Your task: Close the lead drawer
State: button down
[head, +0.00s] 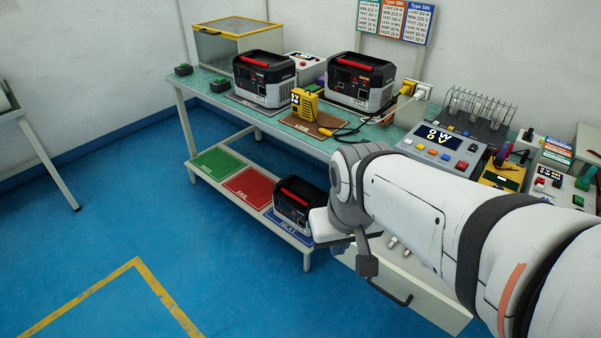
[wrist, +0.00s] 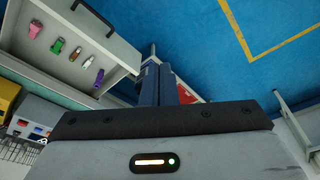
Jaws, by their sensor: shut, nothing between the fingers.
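The lead drawer (head: 430,302) is pulled out from under the bench in the head view, partly hidden behind my arm. Its dark handle (head: 392,294) is on the front panel. In the wrist view the open drawer (wrist: 113,45) shows at the upper left, with its handle (wrist: 92,18) near the top edge and several coloured leads or connectors (wrist: 57,46) inside. My gripper (wrist: 154,68) is shut and empty, with its fingers beside the drawer's side, apart from the handle. Whether the fingers touch the drawer is unclear. In the head view my arm mostly hides the gripper.
The bench (head: 185,88) holds power units (head: 264,80), a yellow meter (head: 304,103) and a test console (head: 440,146). The lower shelf has green, red and blue mats, with another unit (head: 297,203) on the blue one near my gripper.

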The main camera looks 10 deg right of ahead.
jog(key=shift+s+d, duration=0.1)
jog(key=w+d+f+n+b, duration=0.2)
jog(key=w+f+n+b, duration=0.4)
jog(key=f+n, duration=0.2)
jog(key=w+d+f+n+h+b, duration=0.1)
jog(key=w+d+f+n+b, duration=0.2)
jog(key=f, duration=0.9)
jog(key=w+d+f+n+g+h+b, duration=0.1)
jog(key=w+d+f+n+b, duration=0.2)
jog(key=w+f+n+b, duration=0.5)
jog(key=w+f+n, duration=0.2)
jog(key=n, duration=0.4)
jog(key=shift+w+b, duration=0.35)
jog(key=shift+w, duration=0.05)
jog(key=shift+w+d+r, duration=0.1)
